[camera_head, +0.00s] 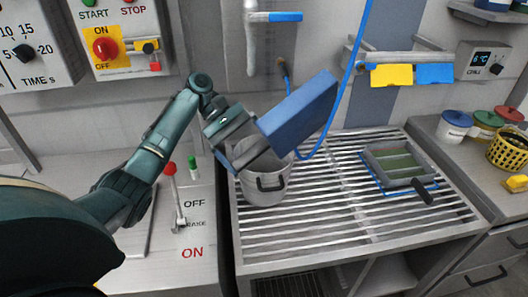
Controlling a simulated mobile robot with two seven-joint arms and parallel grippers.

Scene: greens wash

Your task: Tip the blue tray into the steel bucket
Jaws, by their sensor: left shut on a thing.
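The blue tray (300,114) is in the middle of the head view, tilted steeply with its flat blue side facing me. My left gripper (254,143) is shut on the tray's lower left edge. The steel bucket (266,188) stands upright on the left part of the slatted rack, directly below the tray and gripper. The tray and gripper hide much of the bucket's mouth, and what lies inside either one does not show. My right gripper is not in view.
The slatted steel rack (335,217) has free room right of the bucket. A framed green screen with a dark handle (422,190) lies at its right. A blue hose (344,75) hangs behind the tray. A red-knobbed lever (174,190) stands left. Lidded jars and a yellow basket (508,150) stand far right.

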